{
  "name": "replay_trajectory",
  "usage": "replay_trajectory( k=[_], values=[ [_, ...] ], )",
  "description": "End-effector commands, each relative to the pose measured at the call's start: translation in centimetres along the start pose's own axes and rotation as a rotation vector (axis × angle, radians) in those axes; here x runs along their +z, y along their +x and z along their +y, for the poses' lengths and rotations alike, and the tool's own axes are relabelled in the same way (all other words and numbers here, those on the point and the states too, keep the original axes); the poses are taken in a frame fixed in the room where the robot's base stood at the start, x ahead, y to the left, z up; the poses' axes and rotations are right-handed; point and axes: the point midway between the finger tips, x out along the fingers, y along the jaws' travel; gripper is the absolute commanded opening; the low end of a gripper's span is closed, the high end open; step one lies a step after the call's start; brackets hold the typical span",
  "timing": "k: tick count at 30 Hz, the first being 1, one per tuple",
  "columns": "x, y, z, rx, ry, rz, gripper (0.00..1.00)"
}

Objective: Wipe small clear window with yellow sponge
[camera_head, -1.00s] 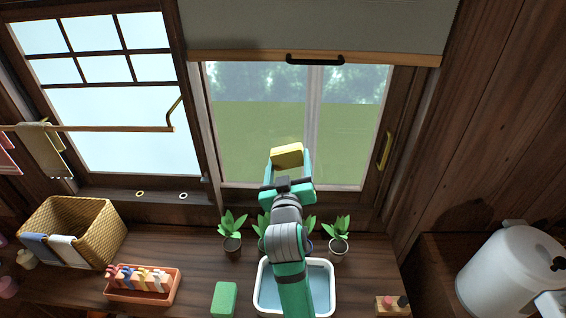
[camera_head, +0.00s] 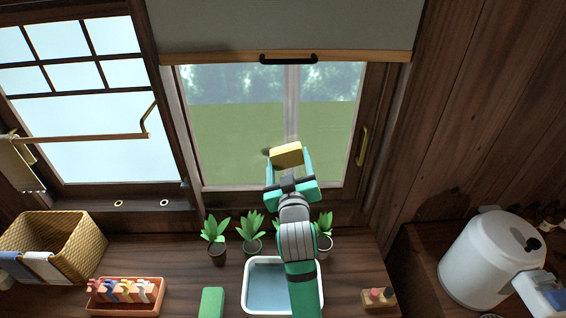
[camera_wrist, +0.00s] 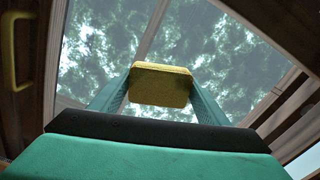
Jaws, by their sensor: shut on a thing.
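The small clear window (camera_head: 230,125) has two panes with a light bar between them and shows green and trees outside. A blind covers the part above it. My gripper (camera_head: 287,162) is shut on the yellow sponge (camera_head: 286,153), in front of the window's lower middle. In the wrist view the sponge (camera_wrist: 160,84) sits between my two teal fingers, with the panes (camera_wrist: 220,50) behind it. I cannot tell whether the sponge touches the glass.
Potted plants (camera_head: 215,235) stand on the counter below the window. A white basin of water (camera_head: 268,285), a green block (camera_head: 211,303), a clip tray (camera_head: 125,297) and a wicker basket (camera_head: 60,245) stand there too. A white pot (camera_head: 485,260) is at right.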

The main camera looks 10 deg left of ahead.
Motion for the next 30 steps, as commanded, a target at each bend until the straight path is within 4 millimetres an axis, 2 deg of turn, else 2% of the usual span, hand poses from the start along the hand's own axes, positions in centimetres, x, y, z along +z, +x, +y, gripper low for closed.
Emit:
replay_trajectory(
  k=[1,7,21,30],
  values=[
    [0.2,0.1,0.5,0.007,-0.001,-0.003,0.51],
    [0.2,-0.1,0.3,0.007,-0.001,-0.004,0.51],
    [-1.0,0.1,-3.3,-0.002,-0.001,0.000,0.51],
    [-1.4,0.1,-4.6,-0.008,0.001,0.000,0.51]
  ],
)
